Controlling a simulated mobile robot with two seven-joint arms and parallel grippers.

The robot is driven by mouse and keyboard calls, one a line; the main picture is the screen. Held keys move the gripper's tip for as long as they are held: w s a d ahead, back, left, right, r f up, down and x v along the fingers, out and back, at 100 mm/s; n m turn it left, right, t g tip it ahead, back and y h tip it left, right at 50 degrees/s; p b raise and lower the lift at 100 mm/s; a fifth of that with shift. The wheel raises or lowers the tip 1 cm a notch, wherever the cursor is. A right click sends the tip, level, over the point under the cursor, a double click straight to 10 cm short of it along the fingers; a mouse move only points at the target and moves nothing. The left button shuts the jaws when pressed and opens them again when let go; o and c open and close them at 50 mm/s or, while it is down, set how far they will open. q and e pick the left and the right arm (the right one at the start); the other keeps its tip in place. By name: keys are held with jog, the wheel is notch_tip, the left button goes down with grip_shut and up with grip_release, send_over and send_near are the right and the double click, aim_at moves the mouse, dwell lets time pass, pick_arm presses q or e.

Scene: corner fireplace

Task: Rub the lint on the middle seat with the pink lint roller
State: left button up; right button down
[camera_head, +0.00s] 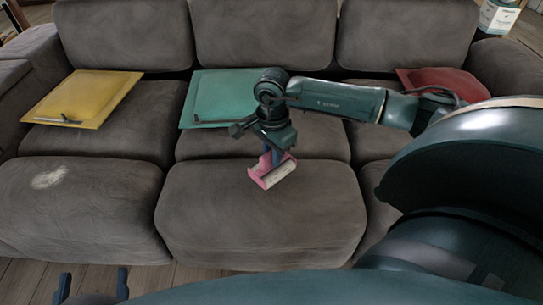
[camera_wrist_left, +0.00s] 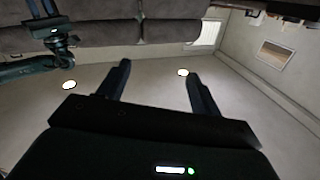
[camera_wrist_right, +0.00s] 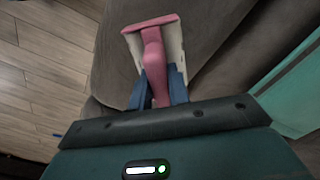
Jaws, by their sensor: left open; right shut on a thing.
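The pink lint roller (camera_head: 262,177) has a pale cylinder and is above the front part of the middle seat (camera_head: 260,220); I cannot tell whether it touches the fabric. My right gripper (camera_head: 271,156) is shut on its handle, and the right wrist view shows the pink handle (camera_wrist_right: 153,65) between the fingers. No lint shows on the visible part of the middle seat. A whitish lint patch (camera_head: 48,177) lies on the left seat (camera_head: 85,205). My left gripper (camera_head: 93,283) is open and empty at the lower left, in front of the sofa; its spread fingers (camera_wrist_left: 157,72) show in the left wrist view.
A yellow cushion (camera_head: 82,98), a teal cushion (camera_head: 222,97) and a red cushion (camera_head: 440,84) lie against the sofa backrests (camera_head: 265,35). Thin dark objects lie on the yellow and teal ones. Wooden floor (camera_head: 25,280) is open before the sofa. A white box (camera_head: 497,17) stands behind the right armrest.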

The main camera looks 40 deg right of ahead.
notch_tip(320, 180, up, 4)
jog(key=shift+f+p, duration=0.25)
jog(key=shift+p, duration=0.75)
pick_arm(q)
jog(key=shift+s+a+n+g+y, duration=0.45)
jog(key=shift+a+n+g+y, duration=0.25)
jog(key=shift+g+y, duration=0.1)
pick_arm(e)
jog(key=shift+r, duration=0.35)
